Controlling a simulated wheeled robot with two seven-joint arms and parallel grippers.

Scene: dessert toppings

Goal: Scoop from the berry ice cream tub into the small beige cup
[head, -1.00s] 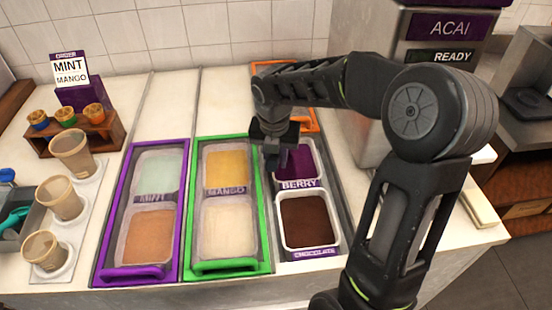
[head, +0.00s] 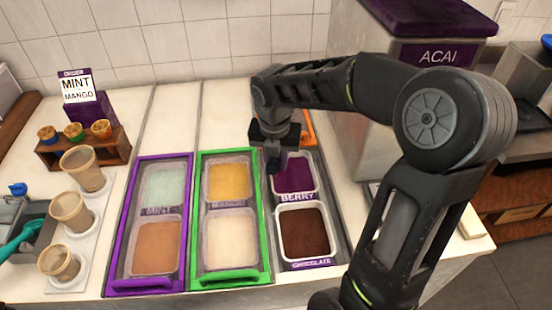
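The berry tub (head: 293,180) holds dark purple ice cream and sits in the back of the right-hand tub column, behind the chocolate tub (head: 303,232). My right gripper (head: 273,163) points down at the back left corner of the berry tub, partly covering it. Its fingers are dark and small, so I cannot tell whether they are open or shut; no scoop shows in it. The small beige cup (head: 58,263) stands upright at the front of a white tray (head: 82,274) on the left, the smallest of three beige cups. My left gripper is not in view.
Purple (head: 112,240) and green (head: 263,240) frames surround the other tubs. An orange frame (head: 308,127) shows behind the berry tub. A grey bin with a teal-handled tool (head: 22,238) is at far left. The acai machine (head: 385,120) stands behind my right arm.

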